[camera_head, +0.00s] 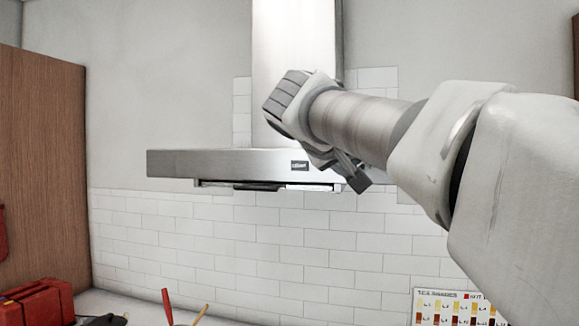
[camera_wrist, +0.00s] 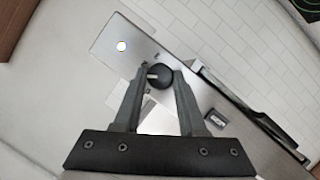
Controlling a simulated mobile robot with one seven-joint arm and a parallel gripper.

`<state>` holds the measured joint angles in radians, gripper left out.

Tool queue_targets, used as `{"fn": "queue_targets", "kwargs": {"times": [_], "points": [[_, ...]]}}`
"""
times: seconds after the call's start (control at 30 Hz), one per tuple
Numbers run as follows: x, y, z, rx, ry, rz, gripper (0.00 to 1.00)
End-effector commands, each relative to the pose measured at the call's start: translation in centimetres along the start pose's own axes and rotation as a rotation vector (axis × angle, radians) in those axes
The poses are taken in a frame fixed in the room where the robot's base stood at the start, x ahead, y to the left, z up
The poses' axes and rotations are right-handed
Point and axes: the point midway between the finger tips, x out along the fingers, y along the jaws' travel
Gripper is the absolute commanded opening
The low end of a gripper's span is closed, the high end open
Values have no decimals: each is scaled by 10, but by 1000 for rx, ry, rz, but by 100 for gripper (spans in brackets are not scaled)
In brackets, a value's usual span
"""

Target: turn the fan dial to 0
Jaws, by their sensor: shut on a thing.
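The range hood (camera_head: 215,164) is a steel canopy on the wall, with a chimney above. In the wrist view, a round black dial (camera_wrist: 160,81) with a pale raised mark stands on the hood's front face (camera_wrist: 112,52). My gripper (camera_wrist: 161,72) has one finger on each side of the dial and is shut on it. In the head view, my gripper (camera_head: 356,177) is at the right part of the hood's front edge, and my arm hides the dial. I cannot read any numbers around the dial.
A small lit round spot (camera_wrist: 121,46) is on the hood face near the dial. A dark label (camera_head: 299,166) is left of my arm. A wooden cabinet (camera_head: 42,165) and red case (camera_head: 36,303) are at left. A colour chart (camera_head: 458,308) is at lower right.

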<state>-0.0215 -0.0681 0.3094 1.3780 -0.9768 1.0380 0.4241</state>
Motion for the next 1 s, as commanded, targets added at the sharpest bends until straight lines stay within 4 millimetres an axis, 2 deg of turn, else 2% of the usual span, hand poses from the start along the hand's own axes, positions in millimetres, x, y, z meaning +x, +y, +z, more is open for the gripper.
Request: {"fn": "queue_targets", "kwargs": {"times": [0.6,1.0], "points": [[1,-6,3,-542,1,223,0],[1,-7,4,-819,1,339,0]]}}
